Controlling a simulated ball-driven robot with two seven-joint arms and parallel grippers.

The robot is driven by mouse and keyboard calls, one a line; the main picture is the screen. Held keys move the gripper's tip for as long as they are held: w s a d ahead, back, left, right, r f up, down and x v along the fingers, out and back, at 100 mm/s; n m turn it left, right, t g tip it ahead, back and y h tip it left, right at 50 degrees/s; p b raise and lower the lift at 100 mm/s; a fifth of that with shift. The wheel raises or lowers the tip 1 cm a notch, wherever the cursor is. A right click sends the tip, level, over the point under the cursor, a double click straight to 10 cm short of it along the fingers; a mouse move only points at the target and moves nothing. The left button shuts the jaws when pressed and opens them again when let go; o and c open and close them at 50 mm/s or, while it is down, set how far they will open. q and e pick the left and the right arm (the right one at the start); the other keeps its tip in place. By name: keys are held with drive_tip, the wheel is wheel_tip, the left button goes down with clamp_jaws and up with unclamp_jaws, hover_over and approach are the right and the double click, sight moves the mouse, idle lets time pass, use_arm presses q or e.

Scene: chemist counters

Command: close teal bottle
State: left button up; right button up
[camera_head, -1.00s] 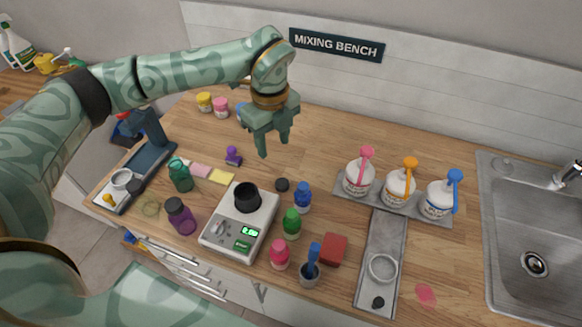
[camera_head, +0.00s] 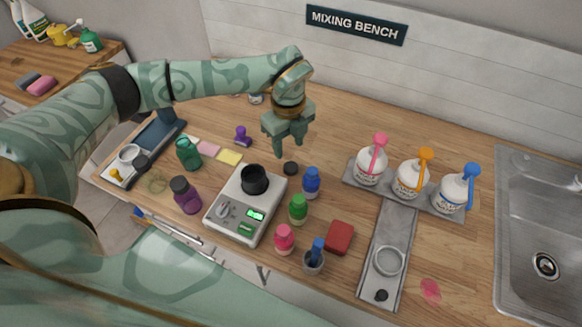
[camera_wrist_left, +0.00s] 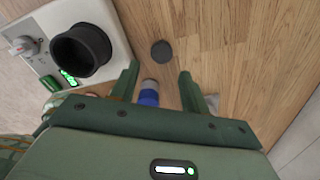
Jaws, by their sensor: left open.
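The teal bottle (camera_head: 188,154) stands upright at the left of the bench, with no cap visible on its top. A dark round cap (camera_head: 291,168) lies flat on the wood right of the scale; it also shows in the left wrist view (camera_wrist_left: 162,51). My left gripper (camera_head: 289,149) is open and empty, pointing down above the bench near the dark cap. In the left wrist view the cap lies ahead, between the lines of the two fingers (camera_wrist_left: 159,70). My right gripper is out of view.
A scale (camera_head: 232,228) with a black cup (camera_head: 254,180) stands between the teal bottle and the cap. Blue (camera_head: 311,184), green (camera_head: 298,210) and purple (camera_head: 187,196) bottles stand close by. Three pump bottles stand on a grey tray (camera_head: 356,180) at right. Bare wood lies behind the cap.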

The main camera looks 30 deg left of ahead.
sight(291, 167)
use_arm(q)
drive_tip(key=shift+f, duration=1.35)
drive_tip(key=f, duration=0.3)
drive_tip(key=f+b, duration=0.1)
drive_tip(key=f, duration=0.1)
drive_tip(key=shift+d+f, duration=0.15)
drive_tip(key=shift+d, duration=0.15)
drive_tip(key=c, duration=0.7)
